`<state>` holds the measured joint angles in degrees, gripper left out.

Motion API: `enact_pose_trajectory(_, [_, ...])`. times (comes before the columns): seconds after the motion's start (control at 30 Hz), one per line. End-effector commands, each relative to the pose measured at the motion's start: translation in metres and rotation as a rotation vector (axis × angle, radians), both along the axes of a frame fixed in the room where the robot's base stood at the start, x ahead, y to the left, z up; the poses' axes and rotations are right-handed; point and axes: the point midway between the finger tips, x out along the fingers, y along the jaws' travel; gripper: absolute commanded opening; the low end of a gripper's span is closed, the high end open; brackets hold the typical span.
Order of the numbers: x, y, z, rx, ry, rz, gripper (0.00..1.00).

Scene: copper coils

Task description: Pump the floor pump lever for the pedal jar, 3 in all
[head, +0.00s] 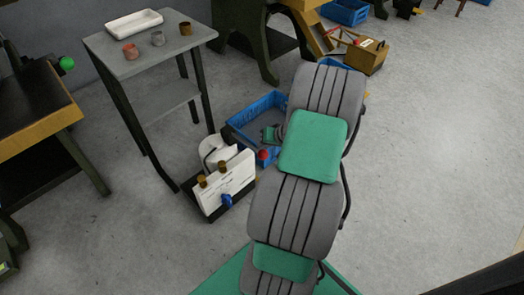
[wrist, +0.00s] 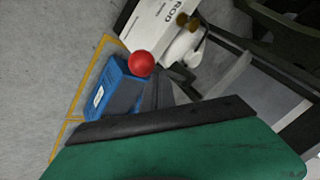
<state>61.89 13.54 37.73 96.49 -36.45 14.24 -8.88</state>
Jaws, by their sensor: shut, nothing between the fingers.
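The floor pump is a small blue box (wrist: 115,90) with a pale label, low on the floor. A red ball knob (wrist: 142,63), apparently on its lever, shows at its top right; the knob also shows in the head view (head: 263,155). My gripper (wrist: 157,88) is shut and empty, its dark fingers close beside the red knob; I cannot tell whether they touch it. The white unit (head: 228,178) with brass knobs and a blue knob stands left of the pump. A white round vessel (head: 211,150), perhaps the pedal jar, stands behind it, partly hidden.
A blue crate (head: 258,108) lies behind the pump, partly hidden by my arm. A grey table (head: 160,45) with a white tray and small cups stands at upper left.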

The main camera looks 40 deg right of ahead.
Motion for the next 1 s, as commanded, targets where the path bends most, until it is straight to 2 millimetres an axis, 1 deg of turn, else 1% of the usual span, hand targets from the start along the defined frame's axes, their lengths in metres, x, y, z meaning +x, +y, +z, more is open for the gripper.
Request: enact_pose_trajectory(1.0, [-0.002, 0.001, -0.012, 0.0, 0.001, 0.0, 0.0])
